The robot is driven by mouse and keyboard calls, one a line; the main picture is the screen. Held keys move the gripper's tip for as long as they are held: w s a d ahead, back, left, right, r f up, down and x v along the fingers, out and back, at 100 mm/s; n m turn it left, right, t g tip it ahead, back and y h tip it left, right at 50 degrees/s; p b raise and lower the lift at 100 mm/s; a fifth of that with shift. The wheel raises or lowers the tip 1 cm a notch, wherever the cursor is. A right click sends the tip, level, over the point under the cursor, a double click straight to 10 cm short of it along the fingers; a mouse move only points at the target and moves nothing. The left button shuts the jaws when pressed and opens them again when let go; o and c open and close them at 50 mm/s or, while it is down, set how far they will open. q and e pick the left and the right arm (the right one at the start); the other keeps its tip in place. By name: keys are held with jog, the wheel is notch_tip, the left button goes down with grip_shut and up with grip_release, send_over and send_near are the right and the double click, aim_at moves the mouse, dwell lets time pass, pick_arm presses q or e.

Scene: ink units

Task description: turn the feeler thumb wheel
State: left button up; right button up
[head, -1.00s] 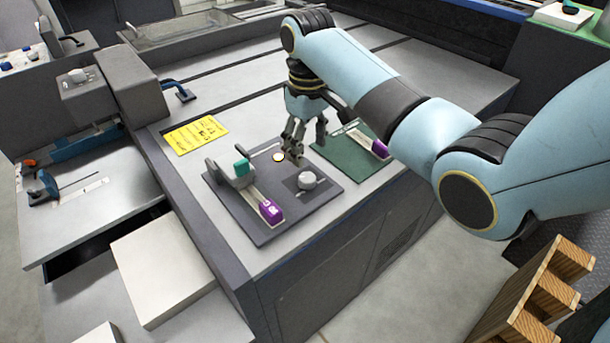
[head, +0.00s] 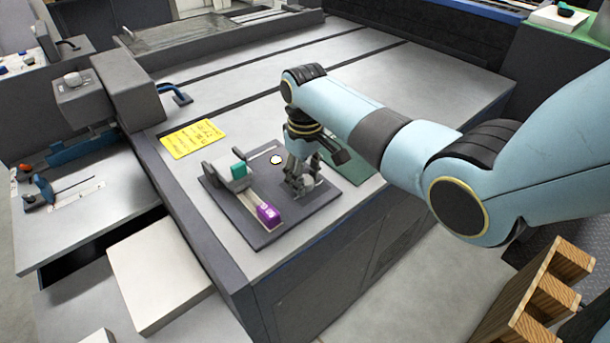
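A dark grey plate (head: 262,236) lies on the near corner of the grey machine top. My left gripper is not in view.
A green plate (head: 352,168) is partly hidden behind my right arm. Another knob (head: 74,79) tops the unit at left.

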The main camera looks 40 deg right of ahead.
jog(key=c, duration=0.6)
jog(key=m+p, duration=0.2)
jog(key=shift+r+p, duration=0.3)
jog(key=shift+c, duration=0.2)
jog(key=shift+m+p, duration=0.4)
jog(key=shift+m, duration=0.1)
jog(key=shift+f+m, duration=0.25)
jog(key=shift+m, duration=0.35)
jog(key=o, duration=1.2)
jog(key=shift+c, duration=0.2)
